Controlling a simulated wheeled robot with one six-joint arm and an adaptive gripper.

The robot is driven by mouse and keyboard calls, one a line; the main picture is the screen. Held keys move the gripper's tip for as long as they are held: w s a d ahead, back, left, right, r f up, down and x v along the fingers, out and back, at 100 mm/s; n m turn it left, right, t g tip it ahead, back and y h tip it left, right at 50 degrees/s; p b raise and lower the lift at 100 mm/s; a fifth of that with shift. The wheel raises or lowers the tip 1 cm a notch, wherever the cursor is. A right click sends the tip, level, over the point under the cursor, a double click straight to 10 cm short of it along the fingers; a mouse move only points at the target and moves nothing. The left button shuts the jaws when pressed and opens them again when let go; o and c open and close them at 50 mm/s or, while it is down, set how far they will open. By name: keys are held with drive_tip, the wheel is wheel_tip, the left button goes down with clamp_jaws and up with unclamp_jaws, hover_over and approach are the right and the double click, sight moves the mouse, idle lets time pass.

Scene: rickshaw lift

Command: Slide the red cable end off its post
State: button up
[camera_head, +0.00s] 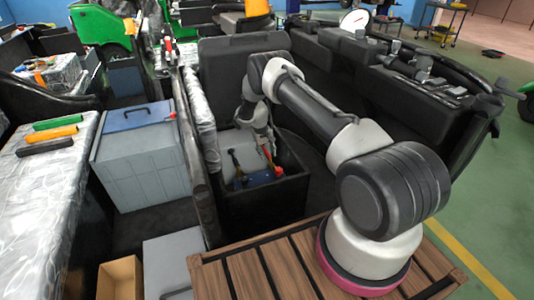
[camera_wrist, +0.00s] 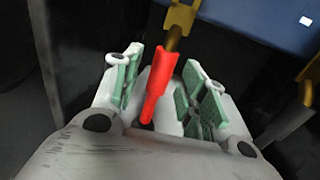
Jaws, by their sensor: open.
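The red cable end (camera_wrist: 159,84) shows in the wrist view as a tapered red sleeve, lying between my gripper's two green-padded fingers. My gripper (camera_wrist: 164,94) is open, with a visible gap to the pads on both sides. The sleeve's upper end meets a brownish post (camera_wrist: 174,38) below a yellow metal bracket (camera_wrist: 181,16). In the head view, my gripper (camera_head: 264,143) points down into an open black box, and a bit of red (camera_head: 278,170) shows beside it. The gripper hides part of the cable end there.
The black box (camera_head: 262,215) has walls close around my gripper. A blue surface (camera_wrist: 262,22) and a second yellow bracket (camera_wrist: 308,80) lie right of the fingers in the wrist view. A grey case (camera_head: 140,160) stands left of the box. A wooden slatted deck (camera_head: 260,275) lies in front.

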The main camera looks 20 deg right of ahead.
wheel_tip(320, 180, up, 12)
drive_tip(key=a, duration=0.2)
drive_tip(key=shift+a, duration=0.15)
drive_tip(key=shift+f, duration=0.15)
idle(0.3)
